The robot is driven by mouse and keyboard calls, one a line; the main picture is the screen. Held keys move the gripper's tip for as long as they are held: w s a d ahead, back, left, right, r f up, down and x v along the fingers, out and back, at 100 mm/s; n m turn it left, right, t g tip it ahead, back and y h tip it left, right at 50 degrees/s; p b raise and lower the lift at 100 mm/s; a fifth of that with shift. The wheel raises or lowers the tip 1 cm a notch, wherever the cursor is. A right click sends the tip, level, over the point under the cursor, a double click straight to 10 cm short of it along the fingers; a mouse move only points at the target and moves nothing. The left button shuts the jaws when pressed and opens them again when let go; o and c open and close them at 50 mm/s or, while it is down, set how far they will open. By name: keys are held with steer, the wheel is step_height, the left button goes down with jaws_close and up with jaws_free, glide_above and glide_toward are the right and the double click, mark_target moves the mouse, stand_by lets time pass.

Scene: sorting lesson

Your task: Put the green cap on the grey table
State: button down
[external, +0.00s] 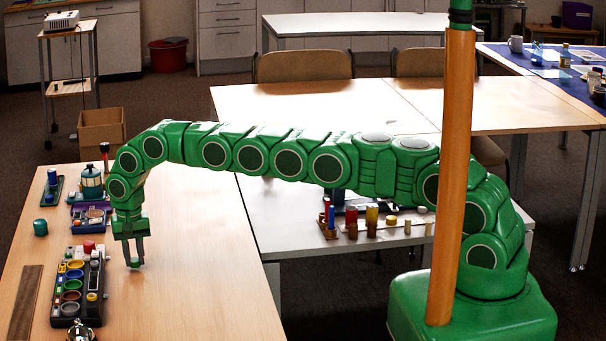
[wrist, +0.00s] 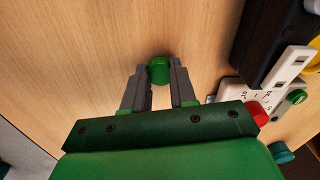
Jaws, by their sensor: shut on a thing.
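I cannot tell whether the cap touches the wood. A table with a pale grey top (external: 285,238) stands in the middle, right of the wooden table, partly hidden behind my arm.
A dark tray with coloured cups (external: 70,310) lies left of my gripper. Several coloured cylinders (external: 371,215) stand in a row on the pale grey table; its near-left top is clear. Wooden tables (external: 310,100) with chairs lie behind.

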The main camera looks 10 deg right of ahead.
step_height(320, 180, up, 2)
steer(key=shift+r, duration=0.25)
steer(key=s+d+r, duration=0.8)
steer(key=d+r, duration=0.1)
steer(key=d, duration=0.2)
steer(key=shift+d+r, duration=0.25)
steer(key=shift+r, duration=0.15)
stand_by(0.5)
